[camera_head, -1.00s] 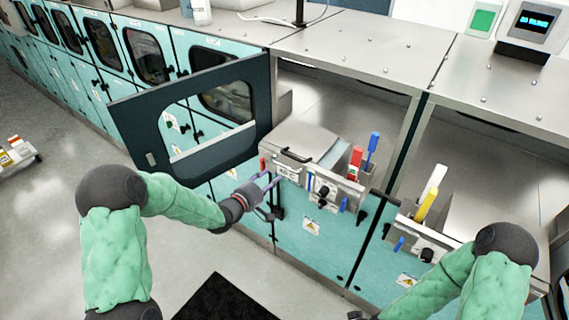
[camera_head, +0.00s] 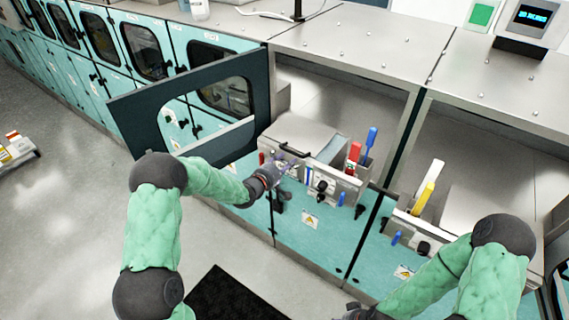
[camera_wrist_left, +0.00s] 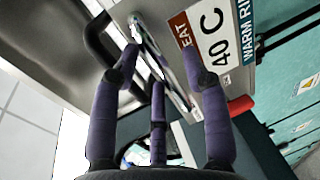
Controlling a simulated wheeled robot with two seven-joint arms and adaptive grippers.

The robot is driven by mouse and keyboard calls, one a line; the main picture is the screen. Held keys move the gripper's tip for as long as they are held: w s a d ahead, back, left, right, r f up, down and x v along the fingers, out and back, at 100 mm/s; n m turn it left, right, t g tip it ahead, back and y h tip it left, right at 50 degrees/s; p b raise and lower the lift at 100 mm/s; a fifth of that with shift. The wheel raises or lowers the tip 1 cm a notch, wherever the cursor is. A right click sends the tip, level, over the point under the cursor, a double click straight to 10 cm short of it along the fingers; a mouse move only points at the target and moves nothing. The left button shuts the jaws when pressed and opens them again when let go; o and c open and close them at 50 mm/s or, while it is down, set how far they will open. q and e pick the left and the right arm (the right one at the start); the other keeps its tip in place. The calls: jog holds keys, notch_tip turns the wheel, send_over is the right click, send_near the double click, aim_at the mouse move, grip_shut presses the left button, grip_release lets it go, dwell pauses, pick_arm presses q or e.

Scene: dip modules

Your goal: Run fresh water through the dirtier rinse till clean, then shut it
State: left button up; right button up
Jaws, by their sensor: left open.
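The left module's steel rinse tank (camera_head: 318,133) has a lid with a dark handle. A tall red handle (camera_head: 354,156) and blue handle (camera_head: 371,139) stand at its right; a panel with a dark knob (camera_head: 321,185) is on its front. My left gripper (camera_head: 287,169) is open at the tank's front left. In the left wrist view its spread fingers (camera_wrist_left: 160,72) are beside a label (camera_wrist_left: 217,38) reading "40 C" and "WARM RIN", cut off; a dark bar handle (camera_wrist_left: 96,42) is close by. Contact is unclear. The water is not visible. My right gripper (camera_head: 360,312) is mostly hidden at the bottom edge.
An open dark-framed door (camera_head: 190,112) stands left of the tank. The right module holds a white handle (camera_head: 430,180) and yellow handle (camera_head: 424,198). A lit display (camera_head: 532,15) sits at the back right. The floor in front is clear except a black mat (camera_head: 235,296).

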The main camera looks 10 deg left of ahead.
pick_arm(q)
grip_shut()
jog(key=shift+s, duration=0.1)
jog(key=v, duration=0.4)
jog(key=shift+f, duration=0.45)
grip_release()
